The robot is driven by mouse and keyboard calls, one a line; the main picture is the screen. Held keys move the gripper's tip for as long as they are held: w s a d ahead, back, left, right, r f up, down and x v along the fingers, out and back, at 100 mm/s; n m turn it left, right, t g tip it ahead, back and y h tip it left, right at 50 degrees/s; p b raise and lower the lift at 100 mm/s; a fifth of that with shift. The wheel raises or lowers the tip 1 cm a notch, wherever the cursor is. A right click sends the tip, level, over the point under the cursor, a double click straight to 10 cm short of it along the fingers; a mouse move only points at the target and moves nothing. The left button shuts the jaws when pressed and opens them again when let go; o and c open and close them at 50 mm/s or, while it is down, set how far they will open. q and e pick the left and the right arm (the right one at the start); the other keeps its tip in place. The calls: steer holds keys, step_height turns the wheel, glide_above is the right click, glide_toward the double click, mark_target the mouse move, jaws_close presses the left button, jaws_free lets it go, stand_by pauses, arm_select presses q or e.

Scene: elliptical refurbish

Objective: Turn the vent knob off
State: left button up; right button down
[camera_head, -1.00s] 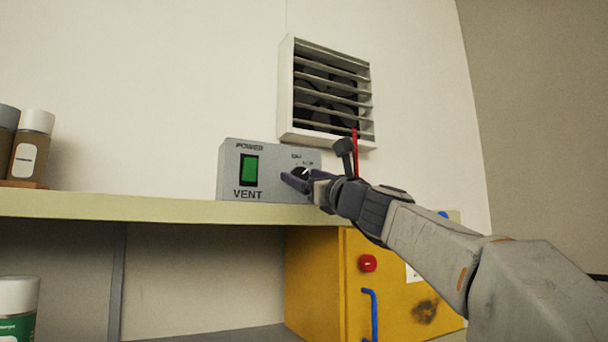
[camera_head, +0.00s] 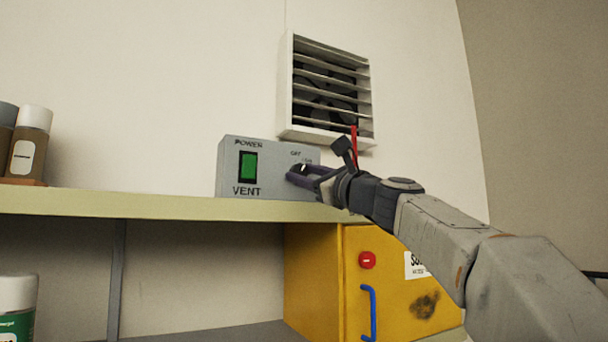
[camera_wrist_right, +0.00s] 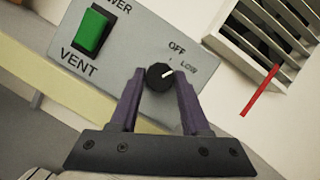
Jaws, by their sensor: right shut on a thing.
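The grey vent control box (camera_head: 231,183) stands on the shelf in the head view, with a green power switch (camera_head: 248,167) on its left side. It also shows in the right wrist view (camera_wrist_right: 139,50). The round black knob (camera_wrist_right: 159,76) has a white pointer aimed up and right, toward the LOW mark and away from OFF. My right gripper (camera_head: 301,174) is at the front of the box, its purple fingers (camera_wrist_right: 160,83) on either side of the knob and shut on it. The fingers mostly hide the knob in the head view. My left gripper is out of view.
A slatted vent (camera_head: 285,90) with a red strip (camera_head: 354,140) is on the wall above the box. Brown jars (camera_head: 28,145) stand at the left of the shelf (camera_head: 120,205). A yellow cabinet (camera_head: 312,270) with a blue handle is below. The shelf between jars and box is clear.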

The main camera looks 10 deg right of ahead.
steer(key=n+g+y, duration=0.1)
steer(key=n, duration=0.2)
steer(key=shift+w+d, duration=0.1)
steer(key=shift+r+n+g+y+p, duration=0.15)
steer(key=shift+n+g+p, duration=0.3)
steer(key=shift+n, duration=0.6)
steer(key=shift+f+n+g+y+p, duration=0.15)
steer(key=shift+n+g+p, duration=0.3)
steer(key=shift+n, duration=0.6)
steer(key=shift+r, duration=0.1)
steer(key=shift+c, duration=1.9)
jaws_free()
